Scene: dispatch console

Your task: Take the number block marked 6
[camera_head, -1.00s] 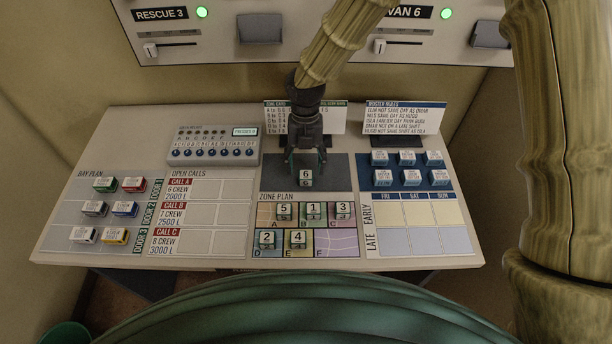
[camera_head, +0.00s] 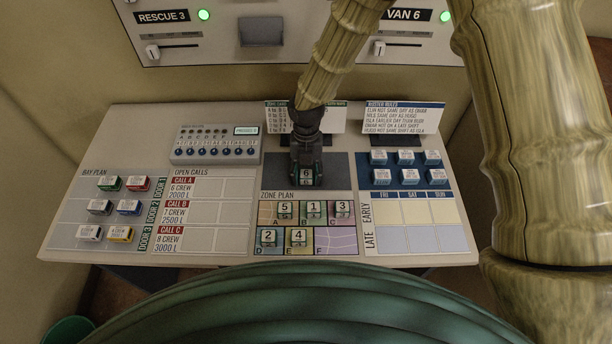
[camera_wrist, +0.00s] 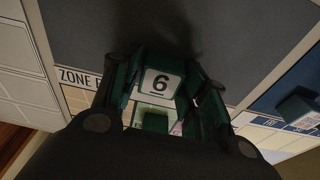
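The number block marked 6 (camera_head: 306,174) sits on the dark mat (camera_head: 338,170) above the zone plan. My gripper (camera_head: 306,181) is lowered over it with one finger on each side. In the wrist view the white face with the 6 (camera_wrist: 160,83) lies between the two fingers of my gripper (camera_wrist: 163,88). The fingers are close to the block's sides, but whether they press on it cannot be made out. The block looks to be still at mat level.
Blocks 5 (camera_head: 285,209), 1 (camera_head: 314,208), 3 (camera_head: 342,207), 2 (camera_head: 268,237) and 4 (camera_head: 298,236) stand close in front on the zone plan (camera_head: 338,247). Blue name blocks (camera_head: 409,157) are to the right. Upright cards (camera_head: 404,118) stand behind.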

